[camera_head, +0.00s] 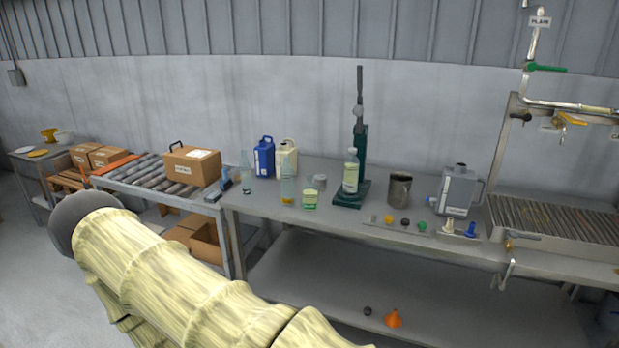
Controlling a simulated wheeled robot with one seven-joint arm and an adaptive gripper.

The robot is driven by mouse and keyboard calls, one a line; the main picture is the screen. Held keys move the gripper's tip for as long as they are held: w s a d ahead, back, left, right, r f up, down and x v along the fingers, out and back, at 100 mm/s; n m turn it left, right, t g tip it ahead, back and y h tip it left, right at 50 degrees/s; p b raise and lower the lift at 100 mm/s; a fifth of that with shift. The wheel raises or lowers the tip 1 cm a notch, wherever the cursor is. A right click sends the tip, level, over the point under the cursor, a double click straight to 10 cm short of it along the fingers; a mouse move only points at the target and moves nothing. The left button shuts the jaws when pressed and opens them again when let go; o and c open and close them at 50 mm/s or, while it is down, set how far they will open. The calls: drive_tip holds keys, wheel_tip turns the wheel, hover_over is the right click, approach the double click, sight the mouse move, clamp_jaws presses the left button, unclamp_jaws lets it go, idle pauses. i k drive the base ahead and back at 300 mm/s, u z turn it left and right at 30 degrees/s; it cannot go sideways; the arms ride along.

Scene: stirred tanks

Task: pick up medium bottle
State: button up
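Several bottles stand on the grey workbench (395,239), and I cannot tell for sure which is the medium bottle. A pale, white-labelled bottle (351,172) stands upright on the base of a dark green press (361,135). A slim clear bottle (287,188) with a little yellow at its bottom stands upright to its left. Another clear, narrow-necked bottle (246,172) stands near the bench's left end. My arm, in a pale yellow ribbed cover, crosses the lower left foreground, apart from the bottles. My gripper does not show.
A blue canister (264,157), cream canister (287,158), green-labelled jar (310,199), steel mug (399,188) and grey jug (458,190) crowd the bench. A roller conveyor (140,176) with a carton (192,165) adjoins left.

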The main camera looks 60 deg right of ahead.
sight(351, 164)
drive_tip(key=z, duration=0.2)
drive_tip(key=i, duration=1)
drive_tip(key=z, duration=0.75)
drive_tip(key=i, duration=1.25)
drive_tip(key=z, duration=1.6)
drive_tip(key=i, duration=0.65)
drive_tip(key=z, duration=0.8)
